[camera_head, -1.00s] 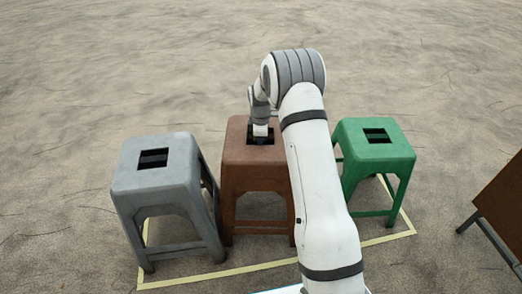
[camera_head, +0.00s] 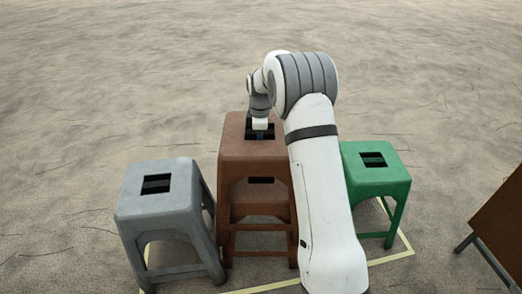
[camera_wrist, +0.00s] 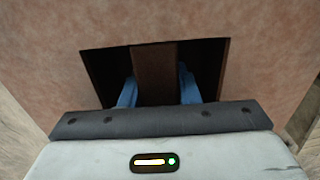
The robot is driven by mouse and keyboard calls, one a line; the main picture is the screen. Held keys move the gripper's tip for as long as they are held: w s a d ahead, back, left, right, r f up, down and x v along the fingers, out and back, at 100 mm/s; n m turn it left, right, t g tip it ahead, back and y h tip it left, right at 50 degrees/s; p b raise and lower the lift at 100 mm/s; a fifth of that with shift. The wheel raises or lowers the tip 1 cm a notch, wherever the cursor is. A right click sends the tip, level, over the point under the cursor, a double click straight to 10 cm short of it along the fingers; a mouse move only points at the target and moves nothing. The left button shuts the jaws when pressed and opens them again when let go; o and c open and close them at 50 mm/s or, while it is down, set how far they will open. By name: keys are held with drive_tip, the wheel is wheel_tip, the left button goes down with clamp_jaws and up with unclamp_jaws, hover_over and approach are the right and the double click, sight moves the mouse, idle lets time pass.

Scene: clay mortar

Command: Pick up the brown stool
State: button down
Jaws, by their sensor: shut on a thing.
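The brown stool (camera_head: 236,150) stands between a grey stool and a green stool in the head view, its seat higher than theirs. My gripper (camera_head: 262,134) reaches down into the slot in its seat. In the wrist view the seat (camera_wrist: 150,25) is close, and the blue fingers of my gripper (camera_wrist: 157,90) are in the slot, one on each side of the brown bar, shut on it. A second brown seat with its own slot, a lower brown stool (camera_head: 258,207), shows between the legs of the held stool. My arm hides the right side of both.
The grey stool (camera_head: 160,205) is close on the left and the green stool (camera_head: 378,178) on the right. Yellow tape (camera_head: 385,258) marks the ground. A brown panel on dark legs (camera_head: 500,225) stands at the right edge. The ground behind is clear.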

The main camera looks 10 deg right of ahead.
wheel_tip(320, 180, up, 14)
drive_tip(key=p, duration=0.3)
wheel_tip(320, 180, up, 14)
drive_tip(key=p, duration=1.3)
